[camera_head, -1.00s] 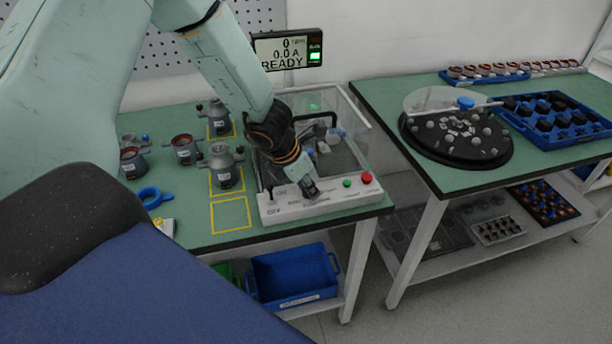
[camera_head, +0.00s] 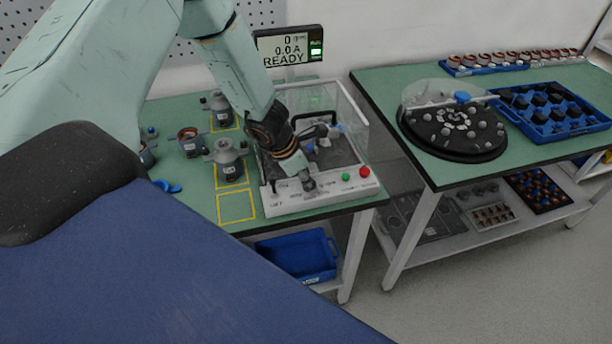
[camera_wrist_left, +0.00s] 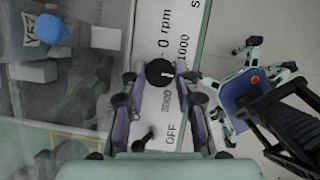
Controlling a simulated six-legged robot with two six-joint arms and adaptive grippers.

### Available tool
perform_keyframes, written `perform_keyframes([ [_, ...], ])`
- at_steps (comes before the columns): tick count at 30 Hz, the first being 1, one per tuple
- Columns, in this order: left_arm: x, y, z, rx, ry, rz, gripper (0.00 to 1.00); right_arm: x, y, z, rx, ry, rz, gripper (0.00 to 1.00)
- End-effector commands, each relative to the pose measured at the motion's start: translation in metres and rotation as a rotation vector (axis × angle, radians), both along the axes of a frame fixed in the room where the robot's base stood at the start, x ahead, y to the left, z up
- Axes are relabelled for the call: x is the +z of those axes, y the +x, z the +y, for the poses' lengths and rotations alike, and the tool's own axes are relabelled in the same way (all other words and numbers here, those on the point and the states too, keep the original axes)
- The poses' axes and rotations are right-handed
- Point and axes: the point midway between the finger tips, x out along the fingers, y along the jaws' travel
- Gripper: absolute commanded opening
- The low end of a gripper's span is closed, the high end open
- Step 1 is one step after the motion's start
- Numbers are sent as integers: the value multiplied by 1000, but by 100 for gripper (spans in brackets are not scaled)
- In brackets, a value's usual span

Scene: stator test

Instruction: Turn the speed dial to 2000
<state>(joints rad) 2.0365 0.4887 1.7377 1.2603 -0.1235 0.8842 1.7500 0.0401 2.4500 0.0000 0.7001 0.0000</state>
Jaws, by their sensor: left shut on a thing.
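The speed dial (camera_wrist_left: 160,72) is a round black knob with a pale mark on the white panel of the test station (camera_head: 330,196). The printed labels 0 rpm, 1000 and 2000 stand around it in the left wrist view; I cannot tell exactly which one the mark points to. My left gripper (camera_wrist_left: 159,78) is shut on the dial, one finger on each side. In the head view my left gripper (camera_head: 308,183) points down at the panel and hides the dial. The display (camera_head: 286,47) reads 0 rpm, 0.0 A and READY. My right gripper is not in view.
A toggle switch (camera_wrist_left: 146,137) stands by the OFF label. A green button (camera_head: 346,177) and a red button (camera_head: 364,171) are right of the dial. A clear cover (camera_head: 352,115) stands behind the panel. Several motor parts (camera_head: 228,160) stand on the green table at left.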

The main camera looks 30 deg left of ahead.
Motion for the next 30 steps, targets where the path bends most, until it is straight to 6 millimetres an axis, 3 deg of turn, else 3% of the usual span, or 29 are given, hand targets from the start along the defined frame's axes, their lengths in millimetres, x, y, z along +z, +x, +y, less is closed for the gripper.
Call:
perform_keyframes([
  [14, 1, 2, -1, -7, -2, -3, 0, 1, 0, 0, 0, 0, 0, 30],
  [15, 1, 2, -1, -6, -2, -4, 34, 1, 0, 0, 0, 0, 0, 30],
  [22, 0, 1, 0, -5, -1, -2, 53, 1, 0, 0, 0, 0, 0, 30],
  [30, 0, 1, 0, -4, 1, -2, 53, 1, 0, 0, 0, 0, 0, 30],
])
